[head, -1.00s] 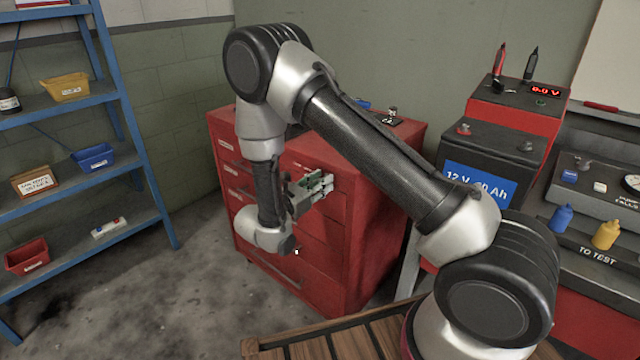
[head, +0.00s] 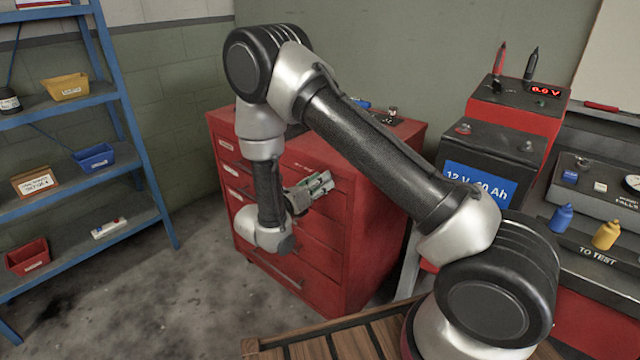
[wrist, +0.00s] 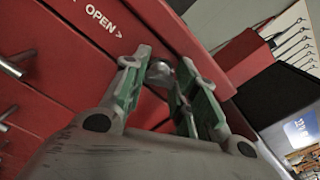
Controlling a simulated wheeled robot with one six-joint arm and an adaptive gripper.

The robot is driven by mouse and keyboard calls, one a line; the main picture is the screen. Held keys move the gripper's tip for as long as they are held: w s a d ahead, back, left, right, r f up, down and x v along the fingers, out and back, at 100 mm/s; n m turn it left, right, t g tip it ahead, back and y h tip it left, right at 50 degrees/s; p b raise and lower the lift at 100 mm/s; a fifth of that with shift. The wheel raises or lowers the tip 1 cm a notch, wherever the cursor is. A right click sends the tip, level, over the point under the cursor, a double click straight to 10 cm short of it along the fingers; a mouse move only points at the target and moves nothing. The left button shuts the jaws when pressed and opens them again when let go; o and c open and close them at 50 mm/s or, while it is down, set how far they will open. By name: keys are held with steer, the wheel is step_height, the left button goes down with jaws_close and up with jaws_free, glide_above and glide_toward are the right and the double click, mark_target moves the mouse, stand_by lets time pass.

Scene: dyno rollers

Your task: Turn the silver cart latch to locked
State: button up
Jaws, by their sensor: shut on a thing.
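The silver cart latch (wrist: 160,72) shows in the wrist view as a small rounded metal piece on the red cart face, between the tips of my gripper (wrist: 168,78). The jaws with green pads are shut on it. The word OPEN with an arrow is printed on the red face beside it. In the head view my gripper (head: 318,188) is at the upper right front of the red cart (head: 365,245); the latch itself is hidden there.
Drawer handles line the cart front. A blue shelf (head: 150,215) with bins stands at left. A battery (head: 490,160) and test bench (head: 600,270) are at right. A wooden slatted surface (head: 330,348) is in front. Bare floor lies left of the cart.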

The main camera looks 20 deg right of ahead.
steer(key=n, duration=1.2)
steer(key=shift+a+f, duration=0.1)
steer(key=shift+f, duration=0.1)
steer(key=shift+n, duration=0.3)
steer(key=o, duration=1)
steer(key=shift+a, duration=0.1)
steer(key=v, duration=1.1)
steer(key=shift+s+a, duration=0.25)
steer(key=shift+a, duration=0.05)
